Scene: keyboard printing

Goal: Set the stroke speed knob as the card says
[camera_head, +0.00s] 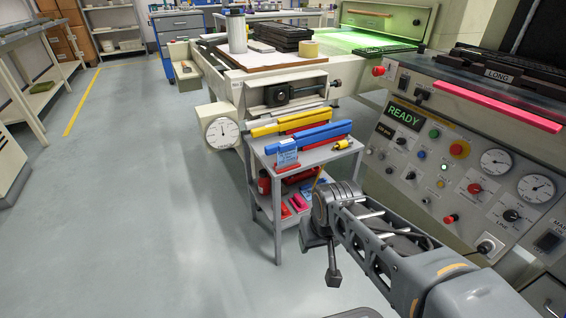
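My gripper (333,276) appears to hang at the arm's end, below the cart's right side and apart from the panel. Its fingers are too small and dark to judge.
The grey cart (310,153) holds blue and yellow bars. A white dial scale (222,133) stands left of the cart. The floor at left is clear.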

